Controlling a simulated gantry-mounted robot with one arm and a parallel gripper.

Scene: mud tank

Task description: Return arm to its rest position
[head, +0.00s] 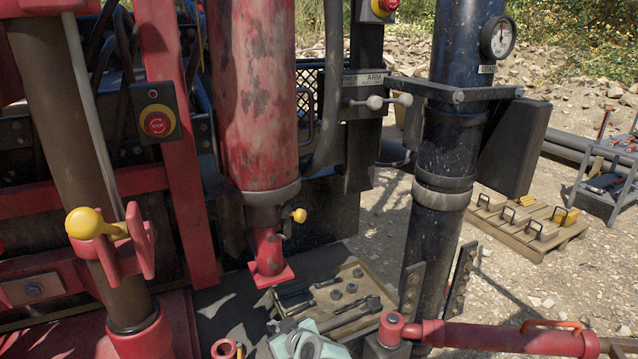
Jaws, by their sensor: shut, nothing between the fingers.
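A worn red cylinder (255,100) hangs at centre above a tool tray (345,312). A black column (445,150) with a gauge (497,37) stands right. A red bar (510,338) crosses the lower right. Gravel is open around a pallet (525,232) and cart (605,165).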

